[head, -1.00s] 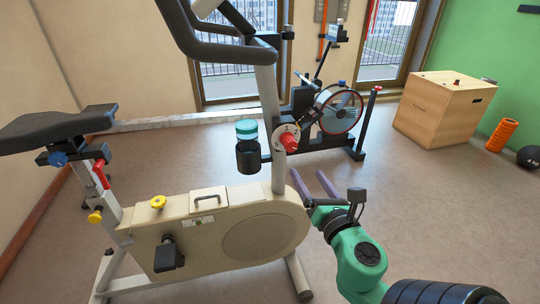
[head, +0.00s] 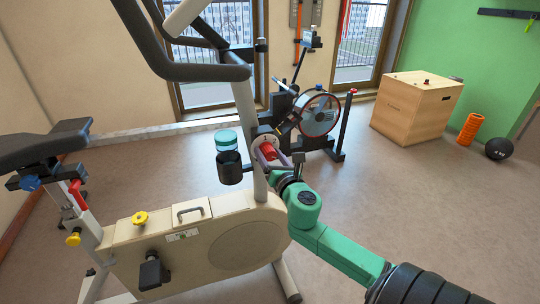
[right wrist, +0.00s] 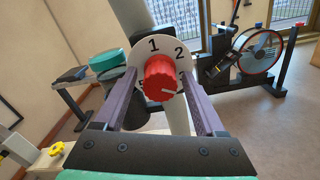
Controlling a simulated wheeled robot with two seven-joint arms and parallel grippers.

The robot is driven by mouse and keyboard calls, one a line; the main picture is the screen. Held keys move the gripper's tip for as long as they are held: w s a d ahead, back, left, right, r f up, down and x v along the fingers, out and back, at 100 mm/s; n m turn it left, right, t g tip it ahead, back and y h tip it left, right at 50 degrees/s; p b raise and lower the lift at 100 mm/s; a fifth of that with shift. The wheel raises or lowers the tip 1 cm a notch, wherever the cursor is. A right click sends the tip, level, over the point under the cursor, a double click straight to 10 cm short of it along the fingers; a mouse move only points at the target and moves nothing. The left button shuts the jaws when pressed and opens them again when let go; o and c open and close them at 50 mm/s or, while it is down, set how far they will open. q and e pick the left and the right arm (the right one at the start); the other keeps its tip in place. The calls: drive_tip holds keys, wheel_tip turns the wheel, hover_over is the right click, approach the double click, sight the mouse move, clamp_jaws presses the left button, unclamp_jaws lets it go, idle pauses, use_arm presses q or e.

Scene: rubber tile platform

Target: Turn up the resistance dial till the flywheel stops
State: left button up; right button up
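The red resistance dial (head: 268,151) sits on a white round plate on the exercise bike's grey post. In the right wrist view, the dial (right wrist: 160,77) shows a white mark toward its lower right. The plate (right wrist: 153,46) shows the numbers 1 and 2; another number at the left is partly hidden. My right gripper (head: 271,160) is open, with its purple fingers either side of the dial and gaps visible between. The bike's cream housing (head: 160,245) has a round disc (head: 238,242); whether anything spins cannot be told. My left gripper is out of view.
Handlebars (head: 190,70) hang above. A rowing machine (head: 320,115), wooden box (head: 415,108), orange roller (head: 470,129) and black ball (head: 499,148) stand behind.

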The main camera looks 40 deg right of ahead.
clamp_jaws()
drive_tip(key=shift+m, duration=0.3)
drive_tip(key=m+p, duration=0.1)
drive_tip(key=m, duration=0.4)
drive_tip(key=m+p, duration=0.1)
drive_tip(key=m, duration=0.5)
idle(0.4)
drive_tip(key=shift+o, duration=1.2)
unclamp_jaws()
